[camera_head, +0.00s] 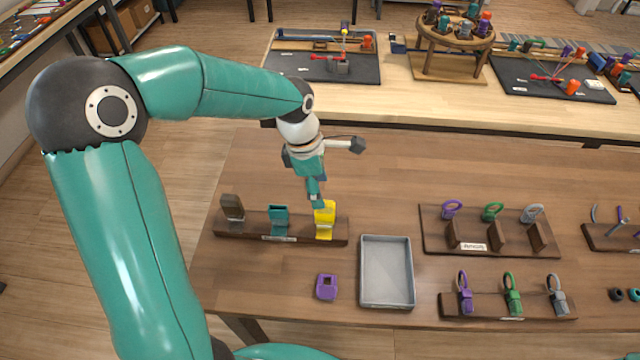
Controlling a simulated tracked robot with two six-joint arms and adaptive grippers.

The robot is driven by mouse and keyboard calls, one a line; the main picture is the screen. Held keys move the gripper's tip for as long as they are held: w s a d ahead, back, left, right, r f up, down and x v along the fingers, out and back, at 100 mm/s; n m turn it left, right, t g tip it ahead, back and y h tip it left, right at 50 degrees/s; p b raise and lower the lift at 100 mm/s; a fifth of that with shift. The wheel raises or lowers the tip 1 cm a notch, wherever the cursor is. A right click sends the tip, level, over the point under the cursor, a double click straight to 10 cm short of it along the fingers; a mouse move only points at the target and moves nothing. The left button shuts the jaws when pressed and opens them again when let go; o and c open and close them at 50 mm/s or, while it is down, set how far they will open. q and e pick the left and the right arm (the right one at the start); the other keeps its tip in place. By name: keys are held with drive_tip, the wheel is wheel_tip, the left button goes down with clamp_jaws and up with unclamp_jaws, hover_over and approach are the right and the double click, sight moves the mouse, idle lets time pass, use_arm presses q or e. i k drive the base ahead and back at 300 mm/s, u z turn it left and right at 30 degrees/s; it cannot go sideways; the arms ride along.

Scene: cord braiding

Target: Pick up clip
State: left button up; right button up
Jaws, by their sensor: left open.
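A wooden rack (260,238) at the left of the near table holds three upright clip-like pieces. They are a dark grey-brown piece (232,207), a teal piece (278,219) and a yellow piece (325,220). My left gripper (316,196) points down right at the top of the yellow piece. It is open; its fingers look very close to the yellow piece, and I cannot tell whether they touch it. The lower fingers are small and partly overlap the piece. My right gripper is out of view.
A purple square piece (326,287) lies beside a grey empty tray (362,272). To the right, a ring rack (435,240) and a second rack (450,307) hold purple, green and grey looped pieces. The table behind carries boards and a round stand (455,33).

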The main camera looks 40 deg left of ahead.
sight(328, 293)
drive_tip(key=k, duration=1)
